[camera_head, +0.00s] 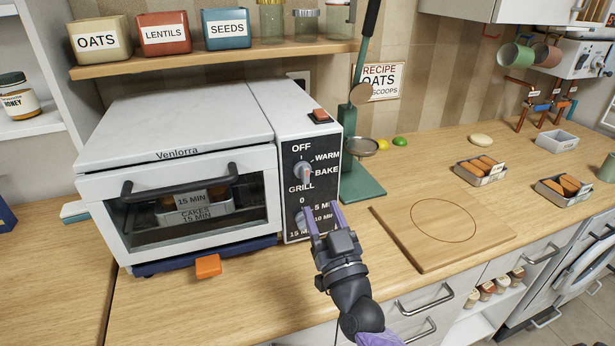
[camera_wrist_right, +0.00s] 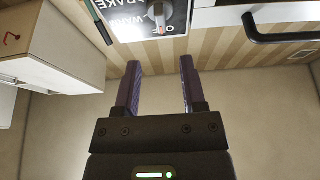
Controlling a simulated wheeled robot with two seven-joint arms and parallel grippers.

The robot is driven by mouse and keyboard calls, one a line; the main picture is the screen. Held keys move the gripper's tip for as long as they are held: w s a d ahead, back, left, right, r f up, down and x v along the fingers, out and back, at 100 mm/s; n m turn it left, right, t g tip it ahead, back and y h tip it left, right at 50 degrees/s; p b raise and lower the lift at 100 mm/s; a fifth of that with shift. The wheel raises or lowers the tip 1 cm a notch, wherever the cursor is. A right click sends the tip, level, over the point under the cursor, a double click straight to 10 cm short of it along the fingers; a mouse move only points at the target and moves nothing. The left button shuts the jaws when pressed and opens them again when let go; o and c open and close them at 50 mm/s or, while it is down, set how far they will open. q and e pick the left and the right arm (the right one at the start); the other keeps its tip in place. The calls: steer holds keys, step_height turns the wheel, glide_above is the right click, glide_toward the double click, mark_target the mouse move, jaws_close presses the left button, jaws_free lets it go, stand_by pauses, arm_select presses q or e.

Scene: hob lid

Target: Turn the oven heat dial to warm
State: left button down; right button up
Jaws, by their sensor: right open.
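The white oven (camera_head: 175,170) stands on the counter with a black control panel on its right side. The heat dial (camera_head: 302,172) is a grey knob ringed by the words OFF, WARM, BAKE and GRILL; it also shows at the top of the right wrist view (camera_wrist_right: 158,16), upside down. An orange mark on it appears to lie toward OFF there, but its exact angle is hard to read. My right gripper (camera_head: 322,210) is open and empty, below the heat dial and apart from it. It partly covers the lower minutes scale. My left gripper is out of view.
A wooden board (camera_head: 400,225) lies on the counter to the right. An orange block (camera_head: 208,266) sits before the oven. An orange switch (camera_head: 320,116) tops the panel. A shelf (camera_head: 215,57) with tins is above.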

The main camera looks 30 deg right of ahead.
mark_target(307, 175)
steer(key=x, duration=0.8)
steer(key=shift+w, duration=0.35)
jaws_close()
